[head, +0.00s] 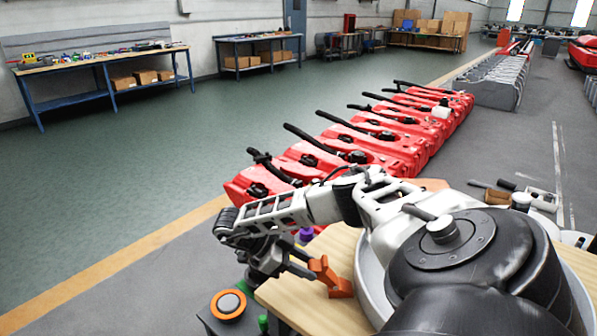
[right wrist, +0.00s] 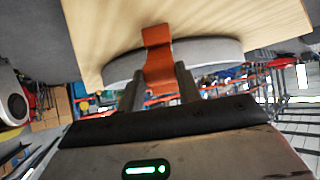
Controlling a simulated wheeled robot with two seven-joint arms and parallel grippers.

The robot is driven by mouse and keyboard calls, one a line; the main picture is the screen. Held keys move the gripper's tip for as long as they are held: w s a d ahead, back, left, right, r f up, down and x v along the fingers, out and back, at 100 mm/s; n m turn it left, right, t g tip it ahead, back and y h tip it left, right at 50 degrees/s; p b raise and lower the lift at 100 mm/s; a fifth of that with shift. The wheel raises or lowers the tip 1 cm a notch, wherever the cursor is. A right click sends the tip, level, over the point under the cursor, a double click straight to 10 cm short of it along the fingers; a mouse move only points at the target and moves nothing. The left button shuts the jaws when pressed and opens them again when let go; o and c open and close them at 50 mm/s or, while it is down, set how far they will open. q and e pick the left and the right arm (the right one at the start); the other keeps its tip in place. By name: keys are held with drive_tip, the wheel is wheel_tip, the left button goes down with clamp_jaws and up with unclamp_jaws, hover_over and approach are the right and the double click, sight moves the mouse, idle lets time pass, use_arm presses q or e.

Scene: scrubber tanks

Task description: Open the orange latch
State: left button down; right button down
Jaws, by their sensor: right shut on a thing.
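The orange latch (head: 338,287) sits at the wooden board's edge, beside the pale round rim of a large black-topped drum. It has an angled, two-part shape. In the right wrist view the latch (right wrist: 158,70) stands upright in the middle, in front of the pale curved rim. My right gripper (head: 300,266) reaches it from the left in the head view. Its fingers lie on both sides of the latch in the right wrist view (right wrist: 158,88) and are shut on it. The gripped part is partly hidden by the fingers. My left gripper is in neither view.
A light wooden board (head: 315,310) lies under the drum (head: 470,265). A dark box with an orange-ringed button (head: 228,305) stands left of the board. A row of red tanks (head: 365,145) lies behind my arm. Open green floor (head: 130,160) is at the left.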

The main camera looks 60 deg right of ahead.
drive_tip(key=c, duration=1)
unclamp_jaws()
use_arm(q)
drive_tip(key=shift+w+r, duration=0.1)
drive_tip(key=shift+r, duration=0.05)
use_arm(e)
drive_tip(key=shift+o, duration=0.2)
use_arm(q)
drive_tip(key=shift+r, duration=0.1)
use_arm(e)
drive_tip(key=shift+w, duration=0.1)
drive_tip(key=shift+w+a+r, duration=0.2)
drive_tip(key=shift+w+r, duration=0.05)
drive_tip(key=shift+r, duration=0.05)
use_arm(q)
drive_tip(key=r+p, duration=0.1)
drive_tip(key=p, duration=0.1)
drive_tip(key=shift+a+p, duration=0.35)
drive_tip(key=shift+p, duration=0.05)
use_arm(e)
drive_tip(key=v, duration=1.4)
drive_tip(key=shift+w+a+r, duration=0.2)
drive_tip(key=shift+w+a, duration=0.05)
drive_tip(key=shift+w, duration=0.05)
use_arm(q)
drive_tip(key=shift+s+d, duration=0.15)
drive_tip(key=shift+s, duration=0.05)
